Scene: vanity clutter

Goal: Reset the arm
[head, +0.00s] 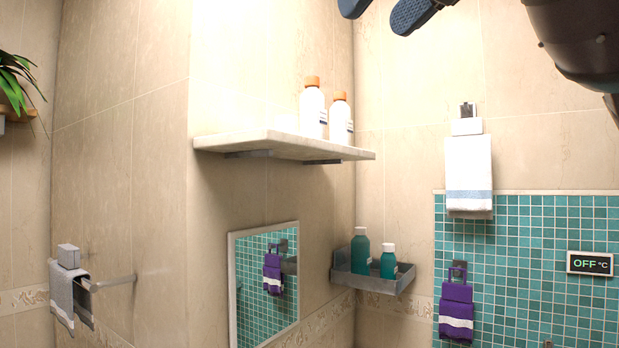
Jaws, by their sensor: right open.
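My right gripper (383,12) is at the top edge of the head view, right of the middle. Its two dark blue finger pads show apart, with nothing seen between them. The upper part of the gripper is cut off by the picture edge. A dark link of my right arm (585,40) fills the top right corner. The gripper appears above the level of the shelf bottles and touches nothing that I can see. My left gripper is not in view.
A wall shelf (240,142) holds two white bottles with orange caps (312,110). A corner basket (345,278) holds two teal bottles (360,255). White (468,165), purple (456,312) and grey (62,300) towels hang on the walls. A mirror (250,290) and plant (14,85) show left.

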